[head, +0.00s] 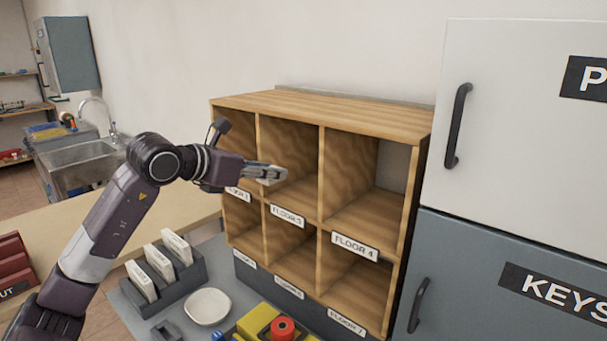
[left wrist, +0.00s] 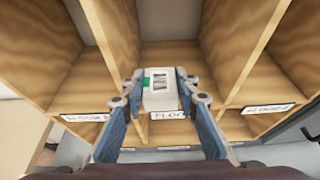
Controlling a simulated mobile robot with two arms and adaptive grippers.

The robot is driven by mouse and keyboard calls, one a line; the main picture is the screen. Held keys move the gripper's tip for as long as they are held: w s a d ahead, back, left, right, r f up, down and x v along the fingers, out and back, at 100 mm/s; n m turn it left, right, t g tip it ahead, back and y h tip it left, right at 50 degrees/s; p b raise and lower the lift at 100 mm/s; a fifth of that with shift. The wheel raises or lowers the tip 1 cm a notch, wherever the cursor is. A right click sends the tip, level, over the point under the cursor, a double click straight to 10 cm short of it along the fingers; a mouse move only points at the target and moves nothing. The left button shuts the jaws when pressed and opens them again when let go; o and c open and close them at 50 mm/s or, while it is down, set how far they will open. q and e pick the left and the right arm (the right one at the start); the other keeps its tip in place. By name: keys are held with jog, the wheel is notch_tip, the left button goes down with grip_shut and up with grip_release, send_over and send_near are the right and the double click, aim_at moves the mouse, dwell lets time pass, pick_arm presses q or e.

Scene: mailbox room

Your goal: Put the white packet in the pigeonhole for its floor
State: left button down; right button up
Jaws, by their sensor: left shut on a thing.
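The white packet (left wrist: 160,95), with a barcode label and a green mark, sits between the fingers of my left gripper (left wrist: 160,88) in the left wrist view. My left gripper (head: 268,173) is shut on it at the front of the upper middle pigeonhole (head: 290,150). In the head view the fingers mostly hide the packet. The label under this hole seems to read FLOOR 3 (head: 287,216); the packet partly covers it in the left wrist view. The upper right hole is labelled FLOOR 4 (head: 355,247). My right gripper is not in view.
Wooden dividers (head: 321,170) stand close on both sides of the gripper. Below are a dark rack (head: 190,282) of white cards, a white dish (head: 208,306) and a yellow box with a red button (head: 283,328). Cabinets (head: 520,130) stand at the right.

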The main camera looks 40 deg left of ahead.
pick_arm(q)
jog(key=p, duration=0.6)
send_over(302, 192)
jog(key=s, duration=0.1)
jog(key=shift+w+d+f, duration=0.1)
jog(key=shift+w+f, duration=0.25)
jog(key=shift+f, duration=0.35)
jog(key=shift+s+f+p, duration=0.15)
jog(key=shift+f+p, duration=0.45)
jog(key=shift+f, duration=0.25)
jog(key=f, duration=0.1)
jog(key=f+p, duration=0.2)
jog(key=shift+w+f, duration=0.25)
jog(key=shift+f, duration=0.2)
jog(key=c, duration=2)
grip_release()
jog(key=shift+f, duration=0.2)
jog(key=o, duration=0.5)
jog(key=shift+r, duration=0.1)
